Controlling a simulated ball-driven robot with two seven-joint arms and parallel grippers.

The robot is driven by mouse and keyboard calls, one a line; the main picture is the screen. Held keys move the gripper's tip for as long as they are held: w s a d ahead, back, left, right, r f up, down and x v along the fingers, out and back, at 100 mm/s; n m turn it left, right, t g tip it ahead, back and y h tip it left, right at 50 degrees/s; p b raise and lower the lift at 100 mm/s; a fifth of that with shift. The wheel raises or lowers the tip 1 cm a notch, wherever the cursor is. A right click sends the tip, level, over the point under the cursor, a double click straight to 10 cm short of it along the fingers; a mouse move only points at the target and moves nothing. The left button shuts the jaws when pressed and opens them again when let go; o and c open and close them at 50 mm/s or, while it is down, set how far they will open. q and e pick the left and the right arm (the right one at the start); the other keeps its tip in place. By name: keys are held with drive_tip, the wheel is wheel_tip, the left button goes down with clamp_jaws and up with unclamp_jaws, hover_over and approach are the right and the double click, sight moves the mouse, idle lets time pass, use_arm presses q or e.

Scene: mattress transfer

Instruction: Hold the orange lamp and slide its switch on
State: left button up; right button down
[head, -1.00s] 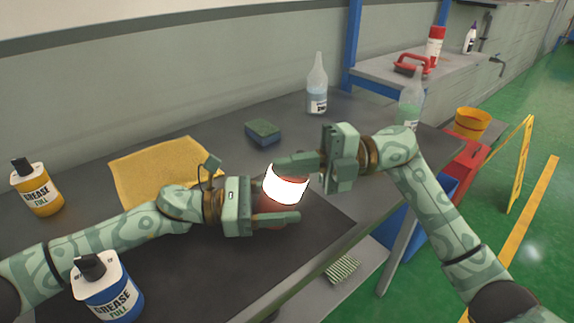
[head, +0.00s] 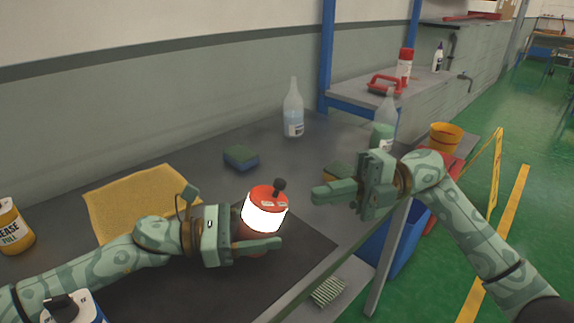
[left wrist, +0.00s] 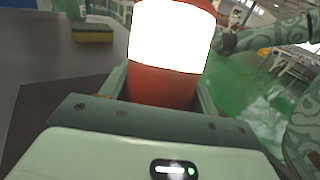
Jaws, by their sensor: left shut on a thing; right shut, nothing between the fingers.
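The orange lamp (head: 268,193) stands upright above the dark mat, with an orange-red cap, a dark knob on top and a brightly glowing white band. My left gripper (head: 262,238) is shut on the lamp's lower body. In the left wrist view the lamp's orange body (left wrist: 162,86) sits between the fingers, below the glowing band. My right gripper (head: 322,193) is shut and empty, to the right of the lamp and apart from it. The switch itself cannot be told apart clearly on the cap.
Another sponge (head: 340,173) is partly hidden behind my right gripper. Grease bottles (head: 14,232) stand at the left. A yellow bucket (head: 445,137) is at the right.

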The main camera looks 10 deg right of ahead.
use_arm(q)
drive_tip(key=o, duration=1.3)
drive_tip(key=shift+o, duration=0.2)
drive_tip(key=shift+a, duration=0.1)
